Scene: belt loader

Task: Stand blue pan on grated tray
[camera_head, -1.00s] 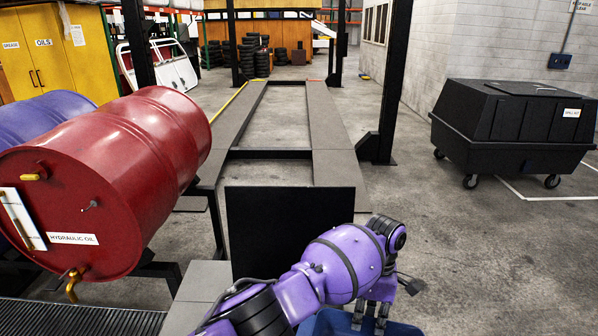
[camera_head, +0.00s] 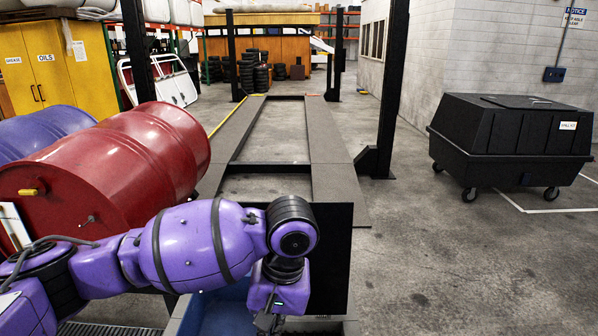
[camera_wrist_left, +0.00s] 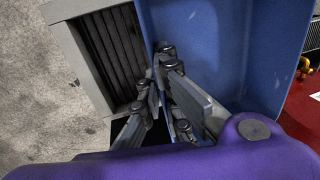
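The blue pan (camera_head: 218,316) is at the bottom of the head view, partly hidden by my left arm and cut off by the frame edge. In the left wrist view the blue pan (camera_wrist_left: 235,45) fills the upper middle. My left gripper (camera_head: 268,324) is at the pan's right side; in the left wrist view its fingers (camera_wrist_left: 172,100) are closed around the pan's wall. The grated tray (camera_head: 105,330) shows only as a strip at the bottom left, below the red barrel. My right gripper is not in view.
The red barrel (camera_head: 150,150) lies on its side at left, with a blue barrel (camera_head: 40,128) behind. A grey-framed slatted surface (camera_wrist_left: 72,10) lies beside the pan. A black spill bin (camera_head: 510,140) stands at right; the floor before it is clear.

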